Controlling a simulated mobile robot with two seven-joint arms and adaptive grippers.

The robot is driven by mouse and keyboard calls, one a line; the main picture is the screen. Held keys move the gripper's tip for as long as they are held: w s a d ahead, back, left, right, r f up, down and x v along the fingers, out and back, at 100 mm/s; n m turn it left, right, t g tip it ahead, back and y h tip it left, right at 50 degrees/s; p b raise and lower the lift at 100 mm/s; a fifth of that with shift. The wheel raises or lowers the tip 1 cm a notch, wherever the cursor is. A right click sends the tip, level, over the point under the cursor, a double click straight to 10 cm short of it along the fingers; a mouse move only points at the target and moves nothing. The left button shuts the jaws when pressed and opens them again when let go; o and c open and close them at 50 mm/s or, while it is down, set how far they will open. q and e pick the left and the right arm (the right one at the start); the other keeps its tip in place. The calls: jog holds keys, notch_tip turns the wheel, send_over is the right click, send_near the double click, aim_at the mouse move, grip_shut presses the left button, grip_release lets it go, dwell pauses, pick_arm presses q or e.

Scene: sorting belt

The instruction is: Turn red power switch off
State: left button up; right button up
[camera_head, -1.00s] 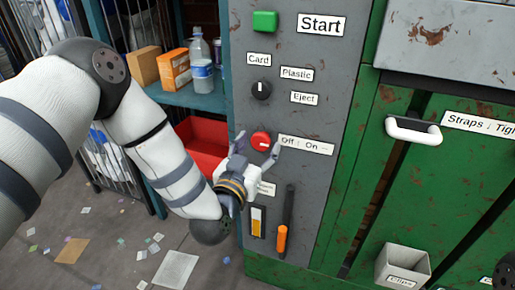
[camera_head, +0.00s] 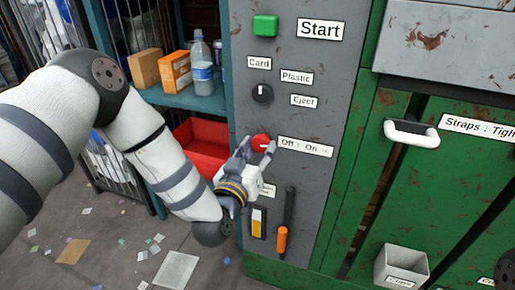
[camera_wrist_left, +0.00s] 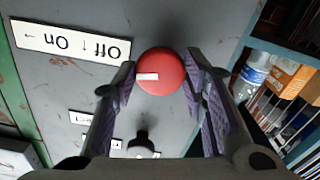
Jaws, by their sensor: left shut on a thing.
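The red power switch (camera_head: 261,141) is a round knob with a white mark on the grey panel (camera_head: 335,75), left of the "Off : On" label (camera_head: 305,147). It also shows in the left wrist view (camera_wrist_left: 160,72), where its white mark lies roughly level, toward the left of the knob. My left gripper (camera_head: 257,146) has one finger on each side of the red switch and is shut on it. The wrist view shows the fingers (camera_wrist_left: 160,80) close against both sides of the knob. My right gripper is not in view.
A black selector knob (camera_head: 262,93) and a green Start button (camera_head: 265,22) sit above the switch. An orange-tipped lever (camera_head: 282,235) is below. A shelf (camera_head: 205,100) with bottles and boxes stands left, with a red bin (camera_head: 200,148) beneath it.

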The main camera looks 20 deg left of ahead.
pick_arm(q)
jog(key=n, duration=0.3)
jog(key=shift+n+p, duration=0.3)
jog(key=shift+n, duration=0.1)
jog(key=n, duration=0.3)
jog(key=shift+n, duration=0.3)
jog(key=n, duration=0.3)
jog(key=shift+f+n, duration=0.1)
jog(key=shift+n, duration=0.2)
jog(key=shift+d+n, duration=0.15)
jog(key=shift+n, duration=1.95)
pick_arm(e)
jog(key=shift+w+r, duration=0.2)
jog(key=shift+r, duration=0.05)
pick_arm(q)
jog(key=o, duration=1.2)
jog(key=shift+c, duration=0.2)
jog(key=shift+s, duration=0.1)
